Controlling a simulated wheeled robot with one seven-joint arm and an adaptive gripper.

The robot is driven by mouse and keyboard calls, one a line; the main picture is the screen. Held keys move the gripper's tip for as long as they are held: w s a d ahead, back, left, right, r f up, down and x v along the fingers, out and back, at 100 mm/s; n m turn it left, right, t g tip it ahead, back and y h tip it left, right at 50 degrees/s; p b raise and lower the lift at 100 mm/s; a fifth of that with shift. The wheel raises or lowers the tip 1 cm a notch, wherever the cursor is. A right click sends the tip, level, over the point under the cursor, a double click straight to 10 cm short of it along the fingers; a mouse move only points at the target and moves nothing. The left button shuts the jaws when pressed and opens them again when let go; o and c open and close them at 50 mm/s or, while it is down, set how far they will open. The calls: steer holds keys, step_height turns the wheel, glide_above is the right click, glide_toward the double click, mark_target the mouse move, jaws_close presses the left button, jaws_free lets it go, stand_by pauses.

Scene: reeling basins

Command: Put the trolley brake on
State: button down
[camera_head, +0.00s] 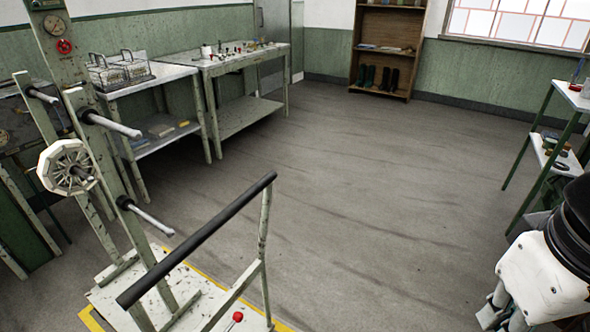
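The trolley stands at the lower left, a worn pale-green metal frame with a flat base (117,297). Its black push handle (205,235) slants across the near side on a pale upright. A red knob on a short stem (237,317) shows low by the base at the bottom edge. It may be the brake lever, but its setting cannot be told. The trolley's wheels are hidden. White and black parts of my arm show at the lower right, well apart from the trolley.
Yellow floor marking (90,318) runs around the trolley base. Two worktables (240,62) stand along the left wall, and a wooden shelf with boots (377,78) stands at the back. A green-legged rack (540,140) is at right. The middle floor (370,190) is clear.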

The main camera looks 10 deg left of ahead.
steer(key=w+a+f+n+g+b, duration=0.2)
steer(key=w+a+f+n+b, duration=0.2)
steer(key=w+a+f+n, duration=0.3)
steer(key=w+a+f+n+g+b, duration=0.1)
steer(key=w+a+f+n+b, duration=0.25)
steer(key=w+f+n, duration=0.55)
steer(key=w+a+f+n+g+y+b, duration=0.1)
steer(key=a+f+n+y+b, duration=0.1)
steer(key=a+f+n, duration=0.2)
steer(key=w+a+f+n+g+y+b, duration=0.1)
steer(key=a+f+n, duration=0.3)
steer(key=a, duration=0.6)
steer(key=w+a+f+n+g+y+b, duration=0.1)
steer(key=a+f+n+y+b, duration=0.2)
steer(key=a+n, duration=0.4)
steer(key=shift+w+a+f+n+y, duration=0.3)
steer(key=shift+f+y, duration=0.2)
steer(key=shift+f, duration=0.15)
steer(key=shift+f, duration=0.1)
steer(key=b, duration=0.6)
glide_toward(229, 327)
steer(key=x, duration=0.4)
